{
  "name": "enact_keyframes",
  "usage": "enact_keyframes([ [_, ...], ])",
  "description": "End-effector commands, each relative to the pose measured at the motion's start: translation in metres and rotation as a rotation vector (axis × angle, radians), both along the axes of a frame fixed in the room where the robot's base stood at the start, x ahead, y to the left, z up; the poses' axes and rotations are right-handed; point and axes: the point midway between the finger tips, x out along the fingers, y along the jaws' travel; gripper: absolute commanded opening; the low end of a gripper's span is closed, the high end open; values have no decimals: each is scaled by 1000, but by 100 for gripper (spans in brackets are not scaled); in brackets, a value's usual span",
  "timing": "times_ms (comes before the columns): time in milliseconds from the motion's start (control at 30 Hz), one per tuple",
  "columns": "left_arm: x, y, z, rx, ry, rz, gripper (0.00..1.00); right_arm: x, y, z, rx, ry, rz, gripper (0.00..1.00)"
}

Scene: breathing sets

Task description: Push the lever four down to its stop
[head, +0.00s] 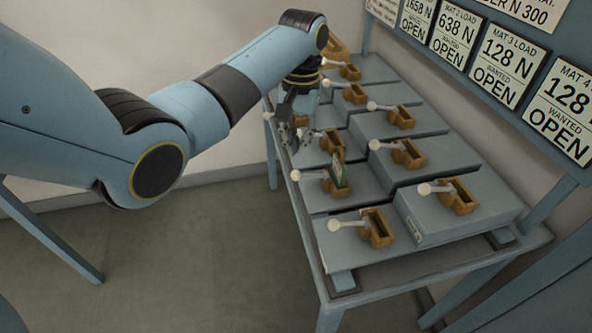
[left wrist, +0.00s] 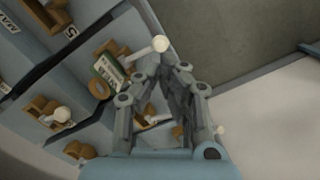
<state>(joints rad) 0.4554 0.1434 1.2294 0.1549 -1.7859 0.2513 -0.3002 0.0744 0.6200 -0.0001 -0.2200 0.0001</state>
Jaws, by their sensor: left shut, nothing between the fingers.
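Several levers with white round knobs stick out to the left from brown blocks on a grey-blue stepped bench. I cannot read which one is lever four. My left gripper (head: 293,143) is shut and empty, pointing down at the bench's left edge, beside a lever's brown block (head: 332,142). That lever is partly hidden behind the fingers. In the left wrist view the gripper (left wrist: 176,78) has its fingertips just below the white knob (left wrist: 160,43) of the neighbouring lever, whose block holds a green-edged card (left wrist: 110,70). That card also shows in the head view (head: 341,171). Contact cannot be told.
A nearer lever (head: 346,224) and a right-hand row of levers (head: 440,188) stand on the bench (head: 415,235). Signs reading OPEN (head: 563,105) hang on the board behind. Free floor (head: 200,250) lies left of the bench.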

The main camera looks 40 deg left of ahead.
Motion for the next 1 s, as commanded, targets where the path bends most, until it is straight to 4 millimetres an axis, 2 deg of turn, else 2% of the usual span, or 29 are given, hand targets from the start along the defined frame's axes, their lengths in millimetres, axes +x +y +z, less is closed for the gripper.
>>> enact_keyframes([
  [200,-3,-1,-28,0,1,0,0,1,-3,0,-3,-1,1,0],
  [400,-4,-1,-43,0,1,1,0,1,-5,0,-6,-1,1,0],
  [867,-5,-1,-47,0,0,0,0,1,-6,0,-7,-1,2,0],
  [1000,-5,-1,-55,0,1,0,0,1,-6,-5,-7,-1,2,0],
])
